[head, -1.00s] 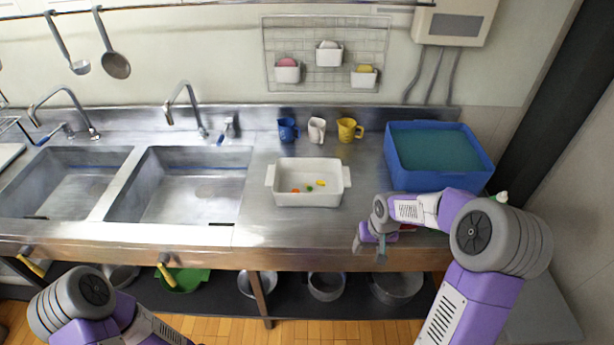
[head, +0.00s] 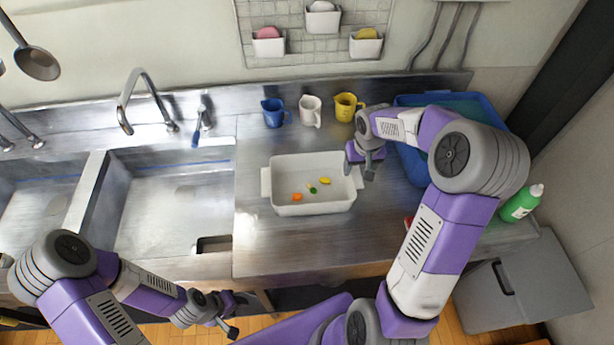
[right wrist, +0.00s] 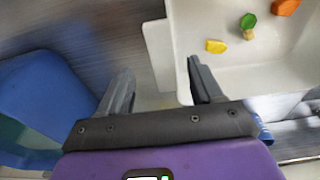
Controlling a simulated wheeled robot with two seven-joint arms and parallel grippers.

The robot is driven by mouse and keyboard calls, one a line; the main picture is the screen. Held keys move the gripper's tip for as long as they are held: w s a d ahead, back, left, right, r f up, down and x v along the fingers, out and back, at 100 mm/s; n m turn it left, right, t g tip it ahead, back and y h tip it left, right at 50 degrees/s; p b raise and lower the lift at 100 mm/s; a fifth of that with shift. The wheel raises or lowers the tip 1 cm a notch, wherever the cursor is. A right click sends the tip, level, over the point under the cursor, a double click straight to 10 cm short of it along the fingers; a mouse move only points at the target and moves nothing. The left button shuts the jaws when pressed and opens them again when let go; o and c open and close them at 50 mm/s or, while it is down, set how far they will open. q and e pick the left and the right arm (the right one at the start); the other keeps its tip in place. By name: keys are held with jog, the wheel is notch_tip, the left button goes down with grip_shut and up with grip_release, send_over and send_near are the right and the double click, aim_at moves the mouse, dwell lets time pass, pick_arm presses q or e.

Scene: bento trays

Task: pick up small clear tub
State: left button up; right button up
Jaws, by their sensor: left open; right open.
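I cannot make out a small clear tub in either view. A white rectangular basin (head: 312,207) with side handles sits on the steel counter, with several small vegetable pieces inside. My right gripper (head: 362,173) is at the basin's right side. In the right wrist view my right gripper (right wrist: 160,78) has its fingers apart, with the handle and wall of the white basin (right wrist: 158,50) close to them. I cannot tell whether they touch. No held object shows between the fingers. My left gripper (head: 232,318) is open and empty, low in front of the counter's edge.
A blue bin (head: 410,165) stands right of the basin, partly behind my right arm. Blue (head: 273,113), white (head: 310,111) and yellow (head: 346,106) cups stand at the back. A green bottle (head: 522,203) is at the right. Sinks lie left. The counter in front of the basin is bare.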

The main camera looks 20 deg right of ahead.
aim_at(356, 173)
jog(key=f, duration=0.4)
jog(key=w+f+b, duration=0.1)
jog(key=f, duration=0.1)
jog(key=shift+a+f, duration=0.1)
jog(key=shift+f, duration=0.05)
jog(key=shift+c, duration=0.4)
jog(key=c, duration=1.1)
